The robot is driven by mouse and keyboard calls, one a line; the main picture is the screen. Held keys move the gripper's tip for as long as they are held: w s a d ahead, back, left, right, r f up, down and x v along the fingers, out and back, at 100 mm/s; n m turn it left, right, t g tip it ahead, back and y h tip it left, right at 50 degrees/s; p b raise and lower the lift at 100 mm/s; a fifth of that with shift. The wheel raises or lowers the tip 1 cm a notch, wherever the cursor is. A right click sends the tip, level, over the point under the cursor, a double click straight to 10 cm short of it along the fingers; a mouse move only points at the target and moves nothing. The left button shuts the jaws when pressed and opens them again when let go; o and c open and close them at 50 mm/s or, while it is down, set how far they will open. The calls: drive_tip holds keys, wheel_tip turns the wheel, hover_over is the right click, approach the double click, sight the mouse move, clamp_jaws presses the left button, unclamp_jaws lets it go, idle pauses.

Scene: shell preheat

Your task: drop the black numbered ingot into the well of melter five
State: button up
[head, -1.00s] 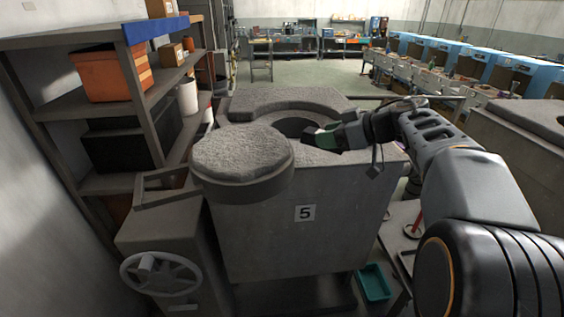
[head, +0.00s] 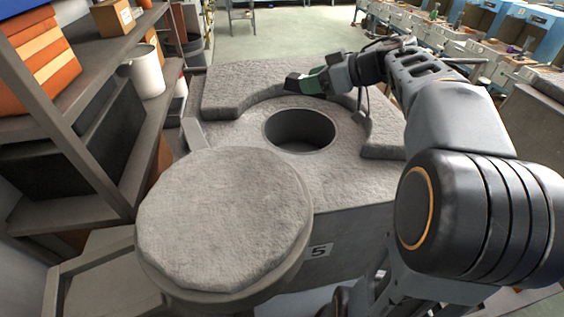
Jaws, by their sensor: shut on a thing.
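Melter five carries a plate with a 5 (head: 318,251) on its front. Its round well (head: 300,130) is open in the grey rough top, with the inside dark. The thick round lid (head: 225,215) is swung aside at the front left and does not cover the well. My gripper (head: 312,82) has green fingers and is shut on a small black block, the ingot (head: 295,81). It holds it beyond the well's far rim, near the raised curved ledge, not over the opening. No number can be read on the ingot, and the fingers hide part of it.
A raised curved ledge (head: 232,92) runs round the back of the melter top. A shelf unit (head: 120,130) with bins and boxes stands close on the left. Benches with blue machines (head: 485,35) line the right. Open floor (head: 285,30) lies behind.

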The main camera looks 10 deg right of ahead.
drive_tip(key=shift+f+b, duration=2.95)
drive_tip(key=shift+b, duration=1.35)
drive_tip(key=o, duration=1.2)
drive_tip(key=shift+o, duration=0.2)
drive_tip(key=v, duration=1.4)
drive_tip(key=shift+p, duration=0.3)
drive_tip(key=shift+a, duration=0.15)
